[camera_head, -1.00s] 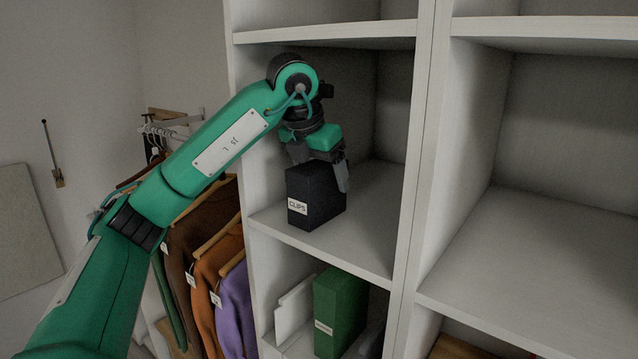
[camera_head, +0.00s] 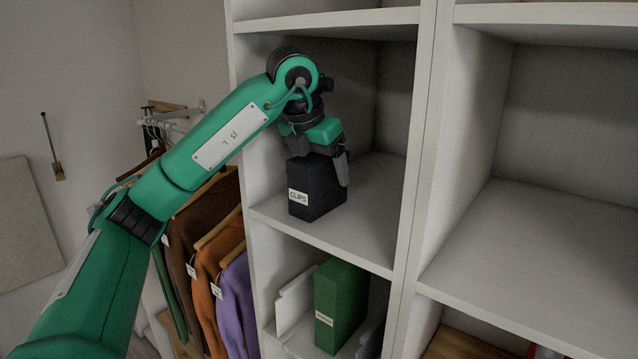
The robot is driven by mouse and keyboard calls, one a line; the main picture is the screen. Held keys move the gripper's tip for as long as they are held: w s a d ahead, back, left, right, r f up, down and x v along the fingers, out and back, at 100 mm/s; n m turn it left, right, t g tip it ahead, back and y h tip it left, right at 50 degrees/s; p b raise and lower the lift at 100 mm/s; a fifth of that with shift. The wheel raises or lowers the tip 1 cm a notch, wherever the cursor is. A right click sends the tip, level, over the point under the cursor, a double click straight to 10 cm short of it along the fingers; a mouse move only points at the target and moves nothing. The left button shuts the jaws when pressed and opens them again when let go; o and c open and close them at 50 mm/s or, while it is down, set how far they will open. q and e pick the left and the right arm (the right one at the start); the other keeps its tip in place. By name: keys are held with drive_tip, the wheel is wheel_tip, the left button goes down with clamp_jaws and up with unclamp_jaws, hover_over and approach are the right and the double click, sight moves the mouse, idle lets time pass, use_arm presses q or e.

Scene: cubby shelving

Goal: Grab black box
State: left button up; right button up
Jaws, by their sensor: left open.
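The black box (camera_head: 316,190) stands upright on the middle shelf (camera_head: 375,230) of the left cubby column, with a white "CLIPS" label facing front. My left gripper (camera_head: 322,165) comes down over its top from above. One finger shows along the box's right side, and the other finger is beside or behind the box's upper left, partly hidden. The jaws are open around the box's top; I cannot tell whether either finger touches it. My right gripper is not in view.
A green binder (camera_head: 340,305) and white files (camera_head: 295,302) stand in the cubby below. The cubby to the right (camera_head: 540,250) has a bare shelf. Clothes (camera_head: 205,260) hang at left beside the unit. A vertical divider (camera_head: 415,150) stands right of the box.

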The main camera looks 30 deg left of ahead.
use_arm(q)
drive_tip(key=c, duration=1.2)
drive_tip(key=shift+o, duration=0.2)
drive_tip(key=shift+r, duration=0.1)
